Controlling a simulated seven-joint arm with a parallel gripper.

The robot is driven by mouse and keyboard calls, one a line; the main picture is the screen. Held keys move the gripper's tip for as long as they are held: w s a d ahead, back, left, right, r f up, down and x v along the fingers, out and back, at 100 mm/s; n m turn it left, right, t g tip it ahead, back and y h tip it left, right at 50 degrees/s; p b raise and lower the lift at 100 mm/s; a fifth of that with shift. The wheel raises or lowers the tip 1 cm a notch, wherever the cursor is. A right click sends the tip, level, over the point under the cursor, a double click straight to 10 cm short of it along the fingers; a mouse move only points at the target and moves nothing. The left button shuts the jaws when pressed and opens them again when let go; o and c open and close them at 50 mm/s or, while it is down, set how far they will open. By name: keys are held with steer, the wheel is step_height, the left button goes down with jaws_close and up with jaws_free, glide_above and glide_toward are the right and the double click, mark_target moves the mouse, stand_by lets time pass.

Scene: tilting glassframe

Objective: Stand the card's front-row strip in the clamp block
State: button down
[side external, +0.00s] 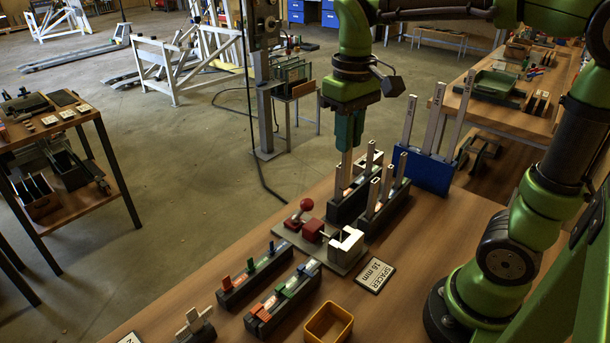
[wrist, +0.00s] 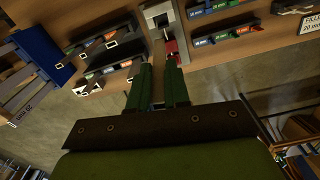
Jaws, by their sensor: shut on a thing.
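My gripper (side external: 347,145) points down at the rear of two dark strip racks. It is shut on a pale upright strip (side external: 346,170), which also shows between the fingers in the wrist view (wrist: 158,82). The strip's lower end is at the rear rack (side external: 347,213); I cannot tell whether it is seated or clear. The front rack (side external: 388,208) holds several pale strips. The clamp block (side external: 347,246), with a silver jaw, red slider and red ball handle, stands left of the racks; it is at the top of the wrist view (wrist: 158,15). A card (side external: 375,275) reads "SPACER 16 mm".
Two dark racks with coloured pieces (side external: 255,272) (side external: 284,297) and a yellow tray (side external: 328,324) lie nearer the front. A blue block (side external: 428,172) with tall strips stands right of the racks. A second card (wrist: 313,22) reads "FILLER 20 mm".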

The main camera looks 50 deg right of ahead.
steer(key=n, duration=0.1)
glide_above(344, 190)
steer(key=shift+n, duration=0.3)
steer(key=shift+d+f, duration=0.1)
steer(key=shift+f, duration=2.4)
steer(key=shift+f, duration=2.9)
step_height(344, 190, down, 6)
steer(key=c, duration=1)
jaws_free()
steer(key=shift+r, duration=0.1)
step_height(344, 190, up, 17)
steer(key=shift+f, duration=0.2)
